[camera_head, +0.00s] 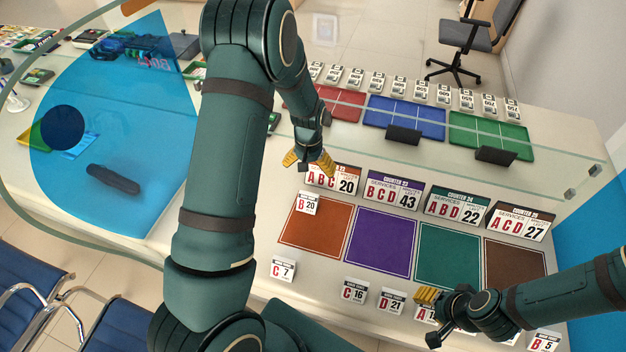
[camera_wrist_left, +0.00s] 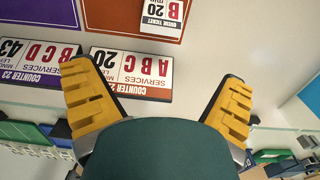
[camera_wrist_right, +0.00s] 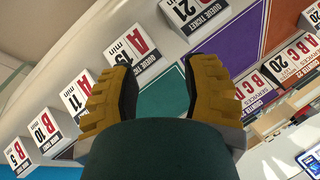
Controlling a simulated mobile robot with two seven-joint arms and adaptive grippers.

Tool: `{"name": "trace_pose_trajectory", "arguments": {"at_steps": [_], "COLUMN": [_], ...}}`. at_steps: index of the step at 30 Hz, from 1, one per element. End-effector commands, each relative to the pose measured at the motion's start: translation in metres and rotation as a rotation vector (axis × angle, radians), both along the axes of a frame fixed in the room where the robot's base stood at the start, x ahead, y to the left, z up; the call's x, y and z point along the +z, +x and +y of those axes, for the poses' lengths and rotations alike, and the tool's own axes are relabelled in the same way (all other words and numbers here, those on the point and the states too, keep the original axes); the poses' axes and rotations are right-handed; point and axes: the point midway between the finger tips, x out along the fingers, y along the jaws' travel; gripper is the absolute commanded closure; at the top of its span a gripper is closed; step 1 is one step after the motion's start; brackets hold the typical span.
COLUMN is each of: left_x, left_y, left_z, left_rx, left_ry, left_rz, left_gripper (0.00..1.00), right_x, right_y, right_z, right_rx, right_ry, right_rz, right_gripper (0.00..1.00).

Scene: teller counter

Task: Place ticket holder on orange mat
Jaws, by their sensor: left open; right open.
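The orange mat (camera_head: 320,232) lies at the left end of the mat row. A white ticket holder marked B 20 (camera_head: 308,203) stands on its upper left corner; it also shows in the left wrist view (camera_wrist_left: 163,14). My right gripper (camera_head: 430,318) is open at the front edge near the teal mat. A ticket holder marked A 15 (camera_wrist_right: 134,46) lies near and ahead of its fingers in the right wrist view, partly hidden by a finger.
Ticket holders C 7 (camera_head: 283,269), C 16 (camera_head: 355,290), D 21 (camera_head: 391,301) and B 5 (camera_head: 544,341) stand along the front. Purple (camera_head: 381,243), teal (camera_head: 449,256) and brown (camera_head: 514,267) mats have signs behind them. A glass panel (camera_head: 450,138) crosses behind the signs.

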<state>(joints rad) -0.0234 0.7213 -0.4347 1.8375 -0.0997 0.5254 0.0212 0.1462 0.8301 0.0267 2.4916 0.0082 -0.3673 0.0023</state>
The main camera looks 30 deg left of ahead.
Motion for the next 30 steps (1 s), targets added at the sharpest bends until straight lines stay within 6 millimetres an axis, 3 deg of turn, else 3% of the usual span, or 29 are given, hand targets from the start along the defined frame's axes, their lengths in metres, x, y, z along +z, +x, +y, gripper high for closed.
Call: {"name": "trace_pose_trajectory", "arguments": {"at_steps": [2, 5, 9, 12, 15, 21, 30], "left_x": [-0.006, -0.029, -0.064, -0.075, -0.075, -0.07, -0.069], "left_y": [-0.006, -0.023, -0.067, -0.101, -0.13, -0.158, -0.158], "left_z": [-0.01, -0.042, -0.11, -0.154, -0.187, -0.214, -0.215], "left_rx": [-0.007, -0.026, -0.051, -0.06, -0.062, -0.062, -0.061], "left_ry": [-0.015, -0.063, -0.166, -0.233, -0.284, -0.329, -0.331], "left_rz": [-0.003, -0.023, -0.078, -0.12, -0.157, -0.196, -0.201], "left_gripper": [0.03, 0.03, 0.03, 0.03, 0.03, 0.03, 0.03], "right_x": [0.0, 0.0, 0.0, 0.0, 0.0, 0.0, 0.0], "right_y": [0.0, 0.0, 0.0, 0.0, 0.0, 0.0, 0.0], "right_z": [0.0, 0.0, 0.0, 0.0, 0.0, 0.0, 0.0], "right_rx": [0.0, 0.0, 0.0, 0.0, 0.0, 0.0, 0.0], "right_ry": [0.0, 0.0, 0.0, 0.0, 0.0, 0.0, 0.0], "right_rz": [0.0, 0.0, 0.0, 0.0, 0.0, 0.0, 0.0], "right_gripper": [0.53, 0.53, 0.53, 0.53, 0.53, 0.53, 0.53]}}
